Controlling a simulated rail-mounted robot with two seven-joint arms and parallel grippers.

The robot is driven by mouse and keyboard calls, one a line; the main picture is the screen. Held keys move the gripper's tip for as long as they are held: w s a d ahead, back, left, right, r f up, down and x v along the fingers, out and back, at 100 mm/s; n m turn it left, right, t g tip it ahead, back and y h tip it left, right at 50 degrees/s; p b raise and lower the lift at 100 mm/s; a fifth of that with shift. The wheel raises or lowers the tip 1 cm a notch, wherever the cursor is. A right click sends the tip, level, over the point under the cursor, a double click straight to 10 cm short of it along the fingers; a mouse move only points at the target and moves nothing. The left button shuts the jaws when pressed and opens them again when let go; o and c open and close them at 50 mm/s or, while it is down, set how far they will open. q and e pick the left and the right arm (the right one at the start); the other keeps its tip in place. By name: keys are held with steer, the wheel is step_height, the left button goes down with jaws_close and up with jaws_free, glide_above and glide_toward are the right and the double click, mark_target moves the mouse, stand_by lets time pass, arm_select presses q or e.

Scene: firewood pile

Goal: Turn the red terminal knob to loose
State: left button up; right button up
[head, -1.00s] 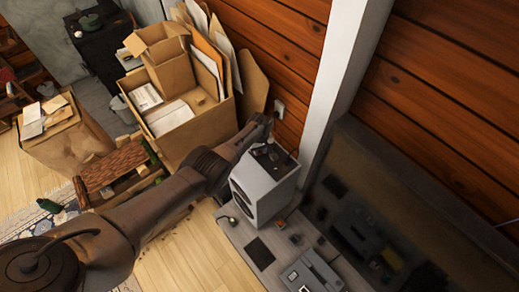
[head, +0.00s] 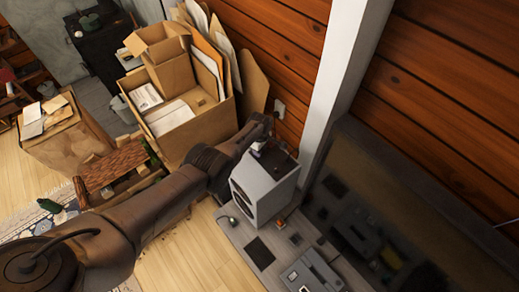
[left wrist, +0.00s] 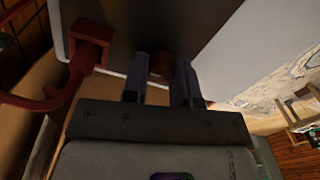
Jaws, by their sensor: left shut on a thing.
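The red terminal knob (left wrist: 161,66) is a short dark-red cylinder in the left wrist view, standing at a dark panel (left wrist: 190,25). My left gripper (left wrist: 161,80) has one finger on each side of it and is shut on it. The knob's turn angle cannot be read. In the head view, my left gripper (head: 262,140) reaches the dark face of a white box (head: 264,195), and the gripper hides the knob there. My right gripper is not in view.
A red block with a cable (left wrist: 90,45) sits beside the left finger in the wrist view. In the head view, a white post (head: 345,85) and wooden wall stand close behind the box. A large carton (head: 190,130) stands to the left. A low bench surface (head: 245,236) holds small items.

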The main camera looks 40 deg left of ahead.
arm_select(q)
steer(key=shift+r, duration=0.1)
stand_by(0.3)
steer(key=o, duration=0.9)
steer(key=shift+r+p, duration=0.55)
step_height(320, 180, up, 6)
steer(key=p, duration=0.4)
steer(key=shift+w, duration=0.15)
steer(key=shift+w+r+p, duration=0.1)
steer(key=shift+r+p, duration=0.95)
steer(key=shift+r, duration=2.2)
